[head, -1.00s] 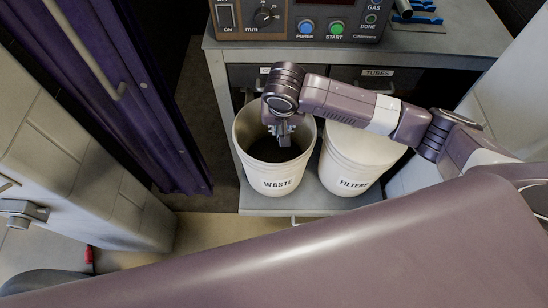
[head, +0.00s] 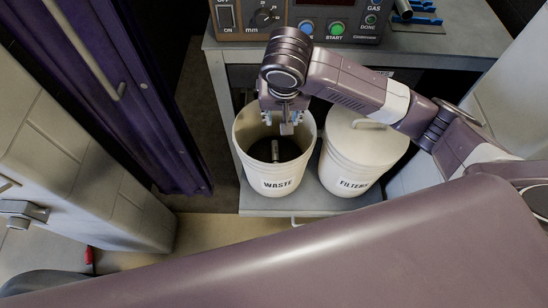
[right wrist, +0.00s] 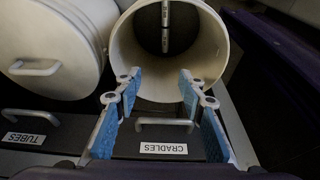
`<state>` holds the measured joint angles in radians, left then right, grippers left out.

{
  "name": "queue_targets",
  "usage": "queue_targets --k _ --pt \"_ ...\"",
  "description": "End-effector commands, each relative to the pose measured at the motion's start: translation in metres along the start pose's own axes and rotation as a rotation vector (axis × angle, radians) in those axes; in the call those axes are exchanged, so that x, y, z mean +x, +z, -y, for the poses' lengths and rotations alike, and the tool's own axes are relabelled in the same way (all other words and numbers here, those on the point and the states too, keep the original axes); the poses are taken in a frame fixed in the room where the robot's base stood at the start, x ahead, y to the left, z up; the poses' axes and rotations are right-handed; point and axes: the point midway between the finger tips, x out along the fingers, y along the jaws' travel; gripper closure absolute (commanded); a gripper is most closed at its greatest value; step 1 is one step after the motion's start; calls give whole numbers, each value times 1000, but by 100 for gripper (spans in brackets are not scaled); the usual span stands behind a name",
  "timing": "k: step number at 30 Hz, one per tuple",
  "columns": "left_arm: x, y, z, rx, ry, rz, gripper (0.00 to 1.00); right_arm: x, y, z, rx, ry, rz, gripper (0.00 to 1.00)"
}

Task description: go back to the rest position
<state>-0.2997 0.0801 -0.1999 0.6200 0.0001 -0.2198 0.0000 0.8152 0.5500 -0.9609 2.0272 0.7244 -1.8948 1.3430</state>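My right gripper (head: 285,122) hangs above the back rim of the white WASTE bucket (head: 278,186), its arm reaching in from the right. In the right wrist view the right gripper (right wrist: 158,84) is open and empty, its blue-padded fingers well apart. A small grey tube-like piece (head: 275,151) lies inside the bucket, and this piece (right wrist: 165,28) also shows in the right wrist view. My left gripper is not in view.
A lidded FILTERS bucket (head: 348,172) stands right of the WASTE bucket on a grey shelf (head: 300,203). A control panel (head: 300,20) sits on the bench behind. Drawers labelled TUBES (right wrist: 35,140) and CRADLES (right wrist: 163,149) are close.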

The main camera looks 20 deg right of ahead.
Motion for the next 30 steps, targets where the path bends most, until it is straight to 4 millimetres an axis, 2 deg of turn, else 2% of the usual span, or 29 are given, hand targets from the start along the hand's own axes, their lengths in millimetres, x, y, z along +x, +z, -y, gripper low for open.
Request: queue_targets --k 3,7,23,26,30 --pt "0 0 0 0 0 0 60 -16 0 1 1 -3 -1 63" --pt "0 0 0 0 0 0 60 -24 0 0 1 -1 0 63" --pt "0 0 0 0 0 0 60 -24 2 1 -3 -4 3 63" --pt "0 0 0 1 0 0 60 -19 12 7 -33 -32 15 63" --pt "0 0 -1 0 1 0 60 -6 41 25 -117 -122 37 63"
